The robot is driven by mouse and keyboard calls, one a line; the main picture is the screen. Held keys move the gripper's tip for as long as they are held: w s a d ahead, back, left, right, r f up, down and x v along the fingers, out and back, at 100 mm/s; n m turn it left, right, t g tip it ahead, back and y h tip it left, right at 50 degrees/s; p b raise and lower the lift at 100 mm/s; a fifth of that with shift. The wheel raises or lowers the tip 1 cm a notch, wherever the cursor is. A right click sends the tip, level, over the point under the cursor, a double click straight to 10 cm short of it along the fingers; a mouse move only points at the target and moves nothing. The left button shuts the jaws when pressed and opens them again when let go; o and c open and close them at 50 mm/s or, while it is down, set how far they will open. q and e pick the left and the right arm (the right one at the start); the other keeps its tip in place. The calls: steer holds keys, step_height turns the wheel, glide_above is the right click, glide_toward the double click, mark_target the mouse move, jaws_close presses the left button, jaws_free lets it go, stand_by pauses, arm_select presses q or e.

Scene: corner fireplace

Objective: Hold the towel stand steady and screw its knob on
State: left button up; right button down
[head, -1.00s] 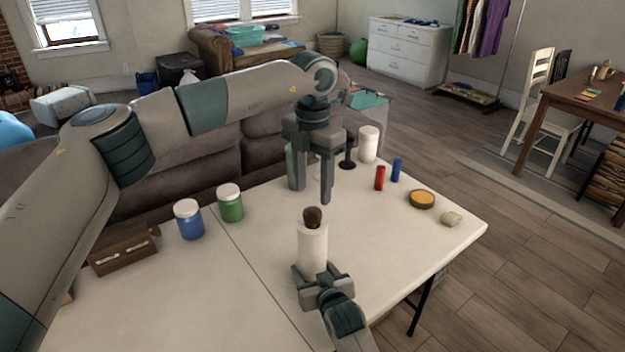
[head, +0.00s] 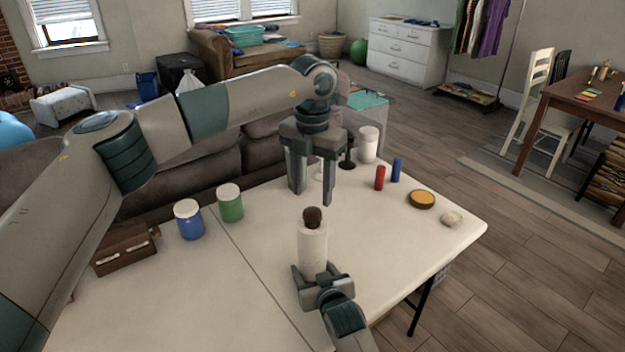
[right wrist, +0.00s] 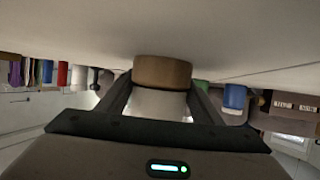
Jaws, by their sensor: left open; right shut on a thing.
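The towel stand (head: 312,248) is a white roll, upright near the table's front. In the right wrist view, which looks upside down, its round brown base (right wrist: 162,71) rests against the table. The dark brown knob (head: 313,215) sits at the stand's top; how tightly it is seated cannot be told. My right gripper (head: 313,274) is shut on the lower part of the stand; its fingers flank the white roll in the wrist view (right wrist: 158,100). My left gripper (head: 313,197) is open and empty, pointing down, above and behind the knob, apart from it.
On the white table (head: 265,275) stand a blue jar (head: 189,222), a green jar (head: 230,206), a brown box (head: 124,250), a white canister (head: 368,146), red (head: 380,178) and blue (head: 397,170) cylinders, an orange-topped tin (head: 422,199) and a pale lump (head: 452,218). The front left is clear.

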mark_target(312, 210)
arm_select(q)
steer(key=shift+f, duration=2.9)
steer(key=c, duration=1.1)
steer(key=o, duration=1.2)
steer(key=shift+o, duration=0.2)
steer(key=shift+r, duration=0.15)
step_height(312, 210, up, 12)
